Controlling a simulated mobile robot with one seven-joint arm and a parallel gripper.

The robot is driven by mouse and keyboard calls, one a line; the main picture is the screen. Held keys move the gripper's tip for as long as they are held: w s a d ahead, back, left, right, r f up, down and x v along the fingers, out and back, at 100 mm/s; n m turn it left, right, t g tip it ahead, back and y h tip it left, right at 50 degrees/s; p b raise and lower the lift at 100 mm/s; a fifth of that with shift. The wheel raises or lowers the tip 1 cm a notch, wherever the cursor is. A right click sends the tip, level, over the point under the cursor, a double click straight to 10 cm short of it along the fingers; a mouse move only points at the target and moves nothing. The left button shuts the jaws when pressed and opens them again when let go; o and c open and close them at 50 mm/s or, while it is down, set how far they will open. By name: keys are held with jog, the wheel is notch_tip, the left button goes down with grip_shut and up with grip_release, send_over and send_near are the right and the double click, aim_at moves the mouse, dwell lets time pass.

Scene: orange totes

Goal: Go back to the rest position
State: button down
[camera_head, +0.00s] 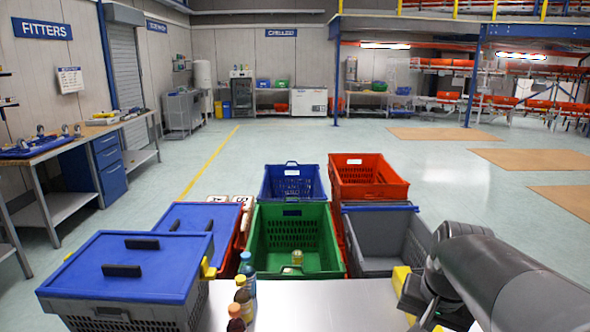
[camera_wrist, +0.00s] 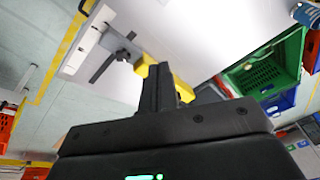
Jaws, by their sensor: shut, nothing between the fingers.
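My gripper shows in the wrist view (camera_wrist: 160,80), its dark fingers together with nothing held between them. In the head view my dark arm reaches in from the lower right, over the right end of the pale worktop (camera_head: 300,310). The fingertips cannot be made out there. Yellow parts show beside the arm and behind the fingers; I cannot tell what they belong to.
Several bottles (camera_head: 248,270) stand on the worktop's left. Beyond it are a green crate (camera_head: 259,245) with a small jar (camera_head: 297,257), a grey crate (camera_head: 384,268), a blue crate (camera_head: 273,195) and an orange tote (camera_head: 345,187). Blue-lidded crates (camera_head: 150,255) stand left.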

jog(key=s+a+r+n+t, duration=0.1)
jog(key=s+a+n+t, duration=0.1)
jog(key=s+a+n, duration=0.3)
jog(key=shift+s+a+n+t, duration=0.4)
jog(key=shift+s+a, duration=1.1)
jog(key=shift+a, duration=0.05)
